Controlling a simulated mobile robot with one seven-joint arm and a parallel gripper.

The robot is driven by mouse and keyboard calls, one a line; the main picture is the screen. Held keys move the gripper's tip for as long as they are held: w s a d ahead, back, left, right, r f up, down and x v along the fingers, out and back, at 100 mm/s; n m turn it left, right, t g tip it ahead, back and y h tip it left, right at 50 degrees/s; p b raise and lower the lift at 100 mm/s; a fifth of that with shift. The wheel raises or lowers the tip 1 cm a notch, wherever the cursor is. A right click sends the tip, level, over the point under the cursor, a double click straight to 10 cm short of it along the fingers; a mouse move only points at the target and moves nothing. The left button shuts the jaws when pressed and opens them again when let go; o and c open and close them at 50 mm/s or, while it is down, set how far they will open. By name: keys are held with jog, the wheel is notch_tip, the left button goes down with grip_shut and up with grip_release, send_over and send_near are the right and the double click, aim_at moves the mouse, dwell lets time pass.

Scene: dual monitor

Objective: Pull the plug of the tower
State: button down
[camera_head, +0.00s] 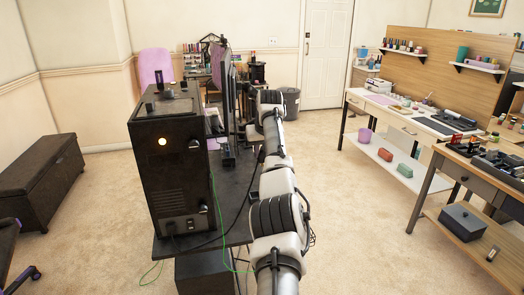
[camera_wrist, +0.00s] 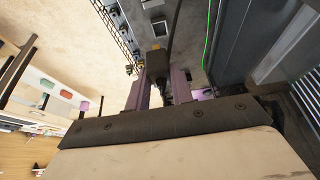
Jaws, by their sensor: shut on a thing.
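The black tower (camera_head: 181,165) stands upright on the dark desk, with a lit round light and sockets low on the face toward me. In the wrist view, the purple fingers of my gripper (camera_wrist: 157,82) are shut on a black plug (camera_wrist: 157,66). The plug has a yellowish part at its far end, and a black cable (camera_wrist: 176,22) runs up beside it. In the head view a black cable (camera_head: 239,217) loops from low on the tower toward my arm. My arm hides most of the gripper there. I cannot tell whether the plug touches a socket.
A thin green cable (camera_head: 217,205) hangs down the tower's side and shows in the wrist view (camera_wrist: 208,35). Monitors (camera_head: 229,95) stand on the desk (camera_head: 232,190) beyond the tower. A white workbench (camera_head: 397,115) stands at right. Open carpet (camera_head: 345,240) lies between.

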jog(key=shift+r+p, duration=0.9)
jog(key=shift+r, duration=0.05)
jog(key=shift+f, duration=0.15)
